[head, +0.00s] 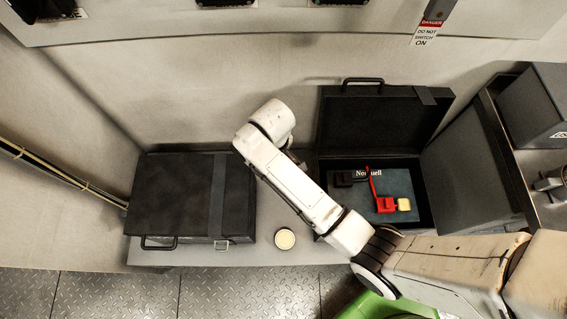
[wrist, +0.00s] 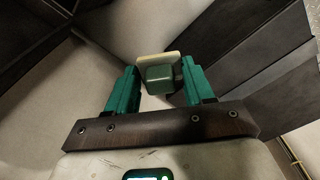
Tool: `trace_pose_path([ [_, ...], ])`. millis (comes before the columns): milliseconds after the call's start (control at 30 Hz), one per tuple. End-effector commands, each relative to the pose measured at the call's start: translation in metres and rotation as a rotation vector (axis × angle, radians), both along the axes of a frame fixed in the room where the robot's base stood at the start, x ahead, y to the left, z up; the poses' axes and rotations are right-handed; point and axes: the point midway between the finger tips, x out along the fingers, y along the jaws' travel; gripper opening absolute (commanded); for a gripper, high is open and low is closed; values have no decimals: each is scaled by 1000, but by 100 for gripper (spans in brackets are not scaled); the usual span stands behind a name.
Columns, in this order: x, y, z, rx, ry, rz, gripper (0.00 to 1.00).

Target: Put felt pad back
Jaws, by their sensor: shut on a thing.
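In the wrist view, my gripper (wrist: 160,84) has its two green fingers shut on a small green block with a flat cream layer on its far side; I take this for the felt pad (wrist: 160,62). The pad is held clear of the pale surfaces behind it. In the head view, my arm's end hides the gripper and the pad. An open black case (head: 425,205) stands on the bench at right, lid raised. Its grey lettered insert (head: 398,181) holds a black piece, a red piece (head: 385,204) and a small cream-yellow block (head: 404,204).
A closed black case (head: 180,197) stands at left. A round cream-topped tin (head: 284,239) sits on the bench between the cases. A danger tag (head: 427,30) hangs at the top. A grey box (head: 545,105) is at the right edge. My arm reaches between the cases.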

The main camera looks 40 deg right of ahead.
Motion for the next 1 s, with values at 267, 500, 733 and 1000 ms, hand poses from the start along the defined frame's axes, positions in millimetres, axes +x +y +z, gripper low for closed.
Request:
trace_pose_path([
  [267, -24, 0, -144, 0, 3, 395, 28],
  [500, -38, -1, -199, 0, 0, 599, 28],
  [733, -41, -1, -231, 1, 1, 644, 28],
  [1000, -40, 0, -264, 0, 0, 642, 28],
])
